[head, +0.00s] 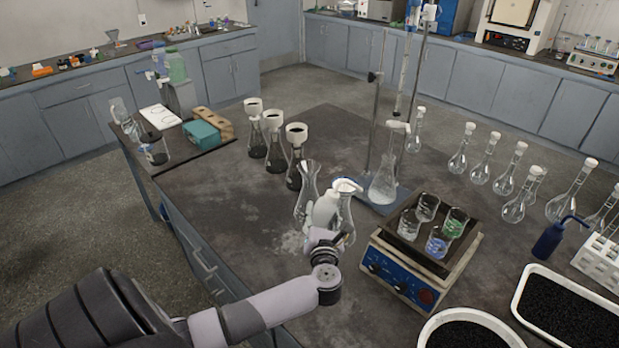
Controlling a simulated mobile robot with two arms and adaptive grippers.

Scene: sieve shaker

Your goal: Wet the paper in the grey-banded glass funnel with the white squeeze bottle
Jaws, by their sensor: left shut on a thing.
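My left gripper (321,232) is shut on the white squeeze bottle (325,209), at the middle of the dark bench. The gripper hides part of the bottle. Right beside it on the right stands a clear glass vessel (346,222) with a white top (347,186). Just behind and left is another clear glass vessel (307,181) with a flared mouth. I cannot make out a grey band on either, nor paper. Whether the bottle touches the glass is unclear. My right gripper is not in view.
Several flasks with white funnels, one being this flask (297,160), stand behind left. A ring stand (375,140) with a flask is behind right. A blue-fronted shaker (405,275) with beakers is at right, beyond it volumetric flasks, a blue squeeze bottle (549,240) and black-filled trays (568,312).

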